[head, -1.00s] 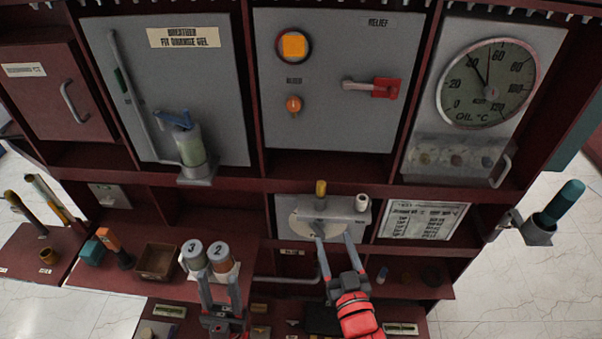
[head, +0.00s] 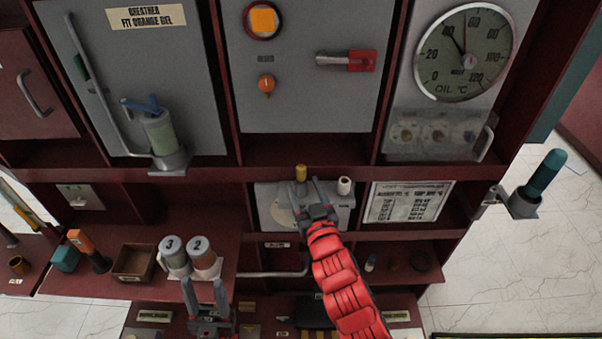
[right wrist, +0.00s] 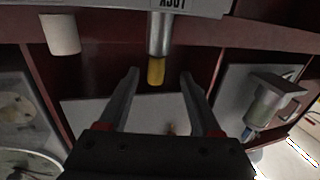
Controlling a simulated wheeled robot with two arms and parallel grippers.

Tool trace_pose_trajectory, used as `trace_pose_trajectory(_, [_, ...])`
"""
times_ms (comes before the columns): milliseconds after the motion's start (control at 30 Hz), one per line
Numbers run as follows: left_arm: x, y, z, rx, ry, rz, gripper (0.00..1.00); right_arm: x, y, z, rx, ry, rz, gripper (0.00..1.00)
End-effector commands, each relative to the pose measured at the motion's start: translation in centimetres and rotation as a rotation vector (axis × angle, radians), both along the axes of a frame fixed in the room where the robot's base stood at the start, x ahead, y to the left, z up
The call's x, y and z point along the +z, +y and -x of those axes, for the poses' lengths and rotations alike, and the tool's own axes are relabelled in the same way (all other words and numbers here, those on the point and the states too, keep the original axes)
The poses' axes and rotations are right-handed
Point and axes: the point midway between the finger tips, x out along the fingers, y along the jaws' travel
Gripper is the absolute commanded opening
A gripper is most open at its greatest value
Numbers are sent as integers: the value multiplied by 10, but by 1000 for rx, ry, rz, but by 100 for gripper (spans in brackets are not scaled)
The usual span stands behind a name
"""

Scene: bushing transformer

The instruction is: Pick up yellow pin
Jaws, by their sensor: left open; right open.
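The yellow pin (head: 301,173) stands upright in a grey shelf fixture below the middle cabinet. In the right wrist view its yellow end (right wrist: 156,71) shows below a grey sleeve, roughly centred across the gap between my fingers. My right gripper (head: 307,184) is open and close to the pin, with its fingertips on either side of it in the head view; I cannot tell whether they touch it. It also shows open in the right wrist view (right wrist: 158,80).
A white cylinder (head: 345,186) stands right of the pin on the same fixture. The numbered cylinders (head: 188,258) stand by a brown open box (head: 134,262).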

Motion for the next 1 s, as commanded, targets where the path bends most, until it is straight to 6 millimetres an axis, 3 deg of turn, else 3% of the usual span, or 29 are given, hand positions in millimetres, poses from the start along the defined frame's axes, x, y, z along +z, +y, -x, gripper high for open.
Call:
trace_pose_trajectory(400, [25, 0, 0, 0, 0, 0, 50, 3, 7, -46, 0, 1, -1, 65])
trace_pose_trajectory(667, [24, 0, 0, 0, 0, 0, 50, 1, 8, -49, 0, 0, 0, 65])
trace_pose_trajectory(1000, [24, 0, 0, 0, 0, 0, 50, 1, 8, -49, 0, 0, 0, 6])
